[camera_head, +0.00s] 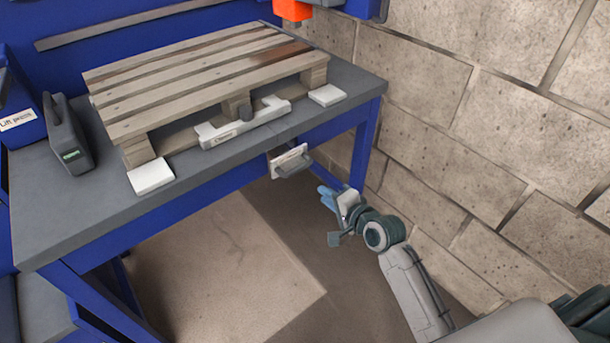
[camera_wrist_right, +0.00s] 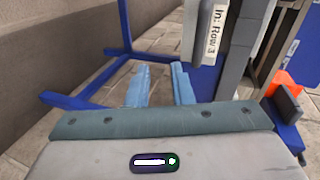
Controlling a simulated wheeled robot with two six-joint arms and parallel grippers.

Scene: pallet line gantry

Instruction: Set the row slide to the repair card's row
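My right gripper (camera_head: 327,197) hangs in front of the bench, below and right of a pale plate (camera_head: 285,157) with a grey handle on the bench's front edge. In the right wrist view its two blue fingers (camera_wrist_right: 160,90) stand apart, with nothing between them. A white label reading "In: Row 3" (camera_wrist_right: 215,36) shows beyond the fingers, up and to the right. A white bar (camera_head: 245,125) with a small dark block lies along the pallet's front; I cannot tell which part is the row slide. No repair card is readable. My left gripper is out of view.
A wooden pallet (camera_head: 200,75) lies on the grey bench top (camera_head: 60,215). White pads (camera_head: 151,176) sit by its front corners. A dark grey handled device (camera_head: 68,135) stands at left. A block wall (camera_head: 480,130) rises close on the right. Floor in front is clear.

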